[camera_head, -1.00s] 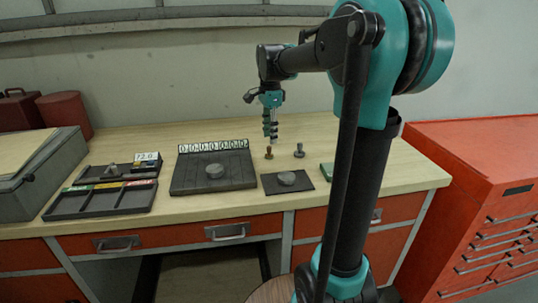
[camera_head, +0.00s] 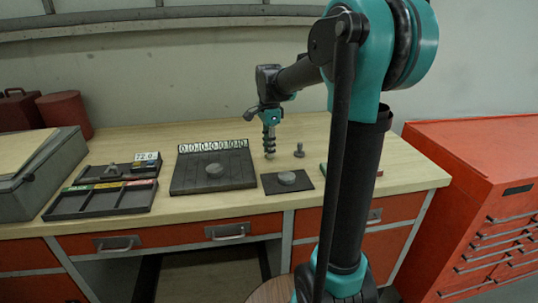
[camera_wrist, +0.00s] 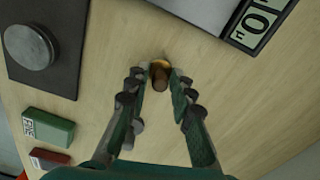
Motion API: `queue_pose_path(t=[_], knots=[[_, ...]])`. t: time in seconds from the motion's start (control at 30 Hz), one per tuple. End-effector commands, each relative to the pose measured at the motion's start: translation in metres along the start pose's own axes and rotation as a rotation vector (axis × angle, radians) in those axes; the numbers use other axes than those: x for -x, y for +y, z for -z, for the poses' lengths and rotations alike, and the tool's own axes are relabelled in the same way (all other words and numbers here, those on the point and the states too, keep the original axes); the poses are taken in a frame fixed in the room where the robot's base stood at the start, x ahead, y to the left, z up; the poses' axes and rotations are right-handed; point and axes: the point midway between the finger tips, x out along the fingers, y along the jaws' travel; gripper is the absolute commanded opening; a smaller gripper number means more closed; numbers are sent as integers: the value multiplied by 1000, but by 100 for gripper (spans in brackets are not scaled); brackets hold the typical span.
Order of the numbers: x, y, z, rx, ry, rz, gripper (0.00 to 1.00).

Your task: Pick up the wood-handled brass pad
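The wood-handled brass pad (camera_wrist: 160,74) stands on the wooden bench, seen from above in the wrist view as a brown handle with a brass-coloured edge. My gripper (camera_wrist: 158,84) is open, with one finger on each side of the handle. I cannot tell whether either finger touches it. In the head view my gripper (camera_head: 269,153) points straight down at the bench and hides the pad.
A grey knobbed piece (camera_head: 299,151) stands close to the right of my gripper. A dark mat with a grey disc (camera_head: 287,178) lies in front. A dark plate (camera_head: 236,179) with a number strip is to the left, beside trays (camera_head: 100,200).

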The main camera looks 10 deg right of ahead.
Motion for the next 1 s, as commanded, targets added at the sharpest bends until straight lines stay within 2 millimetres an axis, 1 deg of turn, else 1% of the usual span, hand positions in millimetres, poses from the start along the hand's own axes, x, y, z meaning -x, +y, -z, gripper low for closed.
queue_pose_path(t=[0.03, 0.13, 0.17, 0.5, 0.67, 0.77, 0.87, 0.97, 1.0], knots=[[0, 0, 0, 0, 0, 0, 13], [0, 0, 0, 0, 0, 0, 1], [0, 0, 0, 0, 0, 0, 0], [1, 0, 0, 0, 0, 0, 0], [7, 0, 0, 0, 0, 0, 0], [17, 0, 0, 0, 0, 0, 0], [34, 0, 0, 0, 0, 0, 0], [60, 0, 0, 0, 0, 0, 0], [72, 0, 0, 0, 0, 0, 0]])
